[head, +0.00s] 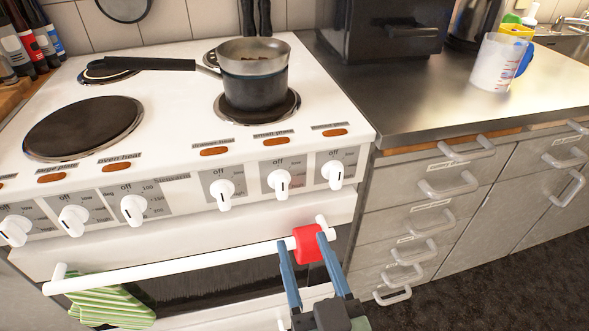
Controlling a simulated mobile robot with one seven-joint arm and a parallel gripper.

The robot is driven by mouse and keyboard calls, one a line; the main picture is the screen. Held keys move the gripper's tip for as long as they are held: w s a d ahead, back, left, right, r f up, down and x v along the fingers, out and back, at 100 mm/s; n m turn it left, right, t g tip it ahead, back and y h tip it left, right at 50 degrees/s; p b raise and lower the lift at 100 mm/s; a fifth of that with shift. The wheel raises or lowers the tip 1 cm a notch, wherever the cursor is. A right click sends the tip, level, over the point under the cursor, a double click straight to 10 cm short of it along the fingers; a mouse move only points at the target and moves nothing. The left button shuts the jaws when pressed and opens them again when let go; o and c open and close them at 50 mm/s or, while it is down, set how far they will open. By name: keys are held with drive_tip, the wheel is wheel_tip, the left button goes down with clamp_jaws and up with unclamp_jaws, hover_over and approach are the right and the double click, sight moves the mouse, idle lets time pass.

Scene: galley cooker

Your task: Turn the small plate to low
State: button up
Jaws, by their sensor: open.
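The white cooker front carries a row of white knobs. The label above the knob (279,184) second from the right seems to read small plate, and the rightmost knob (334,174) has a similar label too small to read surely. Both knobs stand roughly upright under the word off; their exact settings are hard to tell. My gripper (303,240) is open, below and in front of these knobs, with its two blue fingers pointing up. A red piece (307,243) on the white oven rail (180,265) shows between the fingertips; I cannot tell whether they touch it.
A saucepan (255,85) sits on the right front hotplate, its handle pointing left. A green striped towel (110,300) hangs on the rail's left end. A steel counter (450,95) with drawers and a measuring jug (500,62) stands right. Space before the right knobs looks clear.

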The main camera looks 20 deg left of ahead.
sight(283, 187)
drive_tip(key=p+x, duration=0.1)
drive_tip(key=x, duration=1.2)
drive_tip(key=shift+s+a, duration=0.1)
clamp_jaws()
